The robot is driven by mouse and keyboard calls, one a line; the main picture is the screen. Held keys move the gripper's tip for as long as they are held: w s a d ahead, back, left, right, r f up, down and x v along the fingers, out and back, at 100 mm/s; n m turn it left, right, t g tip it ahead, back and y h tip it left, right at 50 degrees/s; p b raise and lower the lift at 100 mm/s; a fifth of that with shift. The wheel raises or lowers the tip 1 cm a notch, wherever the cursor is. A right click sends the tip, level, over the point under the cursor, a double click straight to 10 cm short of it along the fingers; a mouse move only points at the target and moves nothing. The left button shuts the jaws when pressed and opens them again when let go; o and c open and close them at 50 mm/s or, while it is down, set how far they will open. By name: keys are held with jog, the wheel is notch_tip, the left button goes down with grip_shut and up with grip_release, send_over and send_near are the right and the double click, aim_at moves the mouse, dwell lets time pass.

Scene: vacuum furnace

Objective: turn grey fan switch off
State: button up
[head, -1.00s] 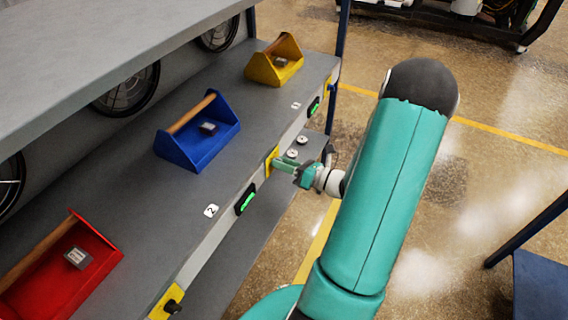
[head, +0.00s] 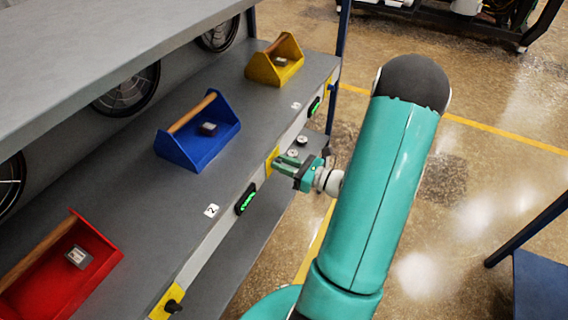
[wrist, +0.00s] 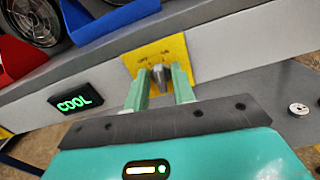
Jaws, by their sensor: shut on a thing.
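The grey fan switch (wrist: 160,72) is a small metal knob on a yellow plate (wrist: 177,46) with OFF and ON lettering, set in the shelf's front edge. In the wrist view my gripper (wrist: 160,84) has one green finger on each side of the knob and is shut on it. In the head view my gripper (head: 278,162) reaches the yellow plate from the right and covers the knob. I cannot tell exactly which label the knob points to.
A green-lit COOL display (wrist: 75,101) is left of the plate. Another yellow plate with a black knob (head: 173,305) is nearer. Red (head: 95,240), blue (head: 205,150) and yellow (head: 285,70) trays stand on the grey shelf. Open floor lies to the right.

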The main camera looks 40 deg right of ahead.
jog(key=shift+a+n, duration=0.2)
jog(key=shift+n, duration=3.5)
jog(key=o, duration=0.6)
jog(key=shift+o, duration=0.2)
jog(key=v, duration=1.4)
